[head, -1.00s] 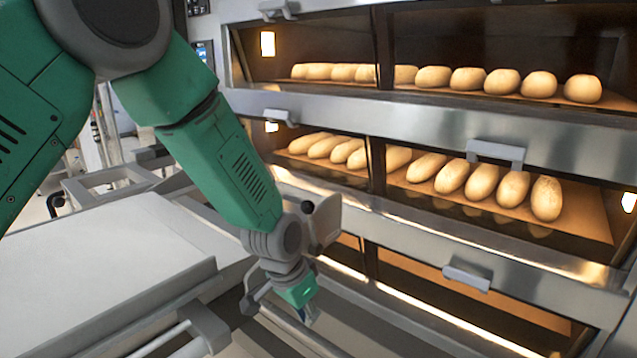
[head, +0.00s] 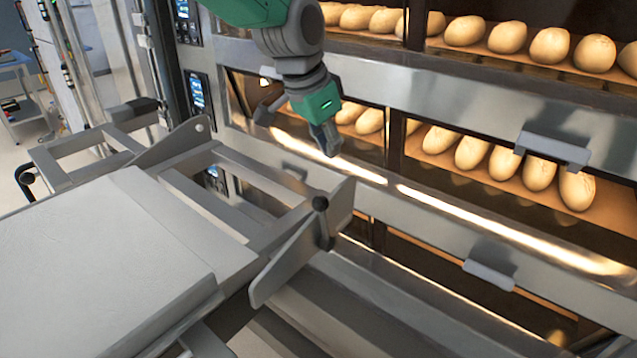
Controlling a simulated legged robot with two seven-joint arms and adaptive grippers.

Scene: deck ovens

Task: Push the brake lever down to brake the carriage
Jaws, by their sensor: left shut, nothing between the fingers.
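The carriage (head: 181,234) is a grey frame with a pale flat board, standing in front of the ovens at left and centre. A short lever with a dark ball knob (head: 320,203), which looks like the brake lever, stands about upright at the carriage's near right corner, beside a grey side plate (head: 290,262). My left gripper (head: 328,143) has a green body and dark fingers. It is shut and empty, pointing down in front of the oven, and shows above the knob with a clear gap. My right gripper is not in view.
Deck ovens with steel door fronts and handles (head: 553,149) fill the right side. Loaves (head: 472,151) lie on the decks inside. Control panels (head: 198,95) are at the back left. A small cart (head: 20,105) stands at the far left.

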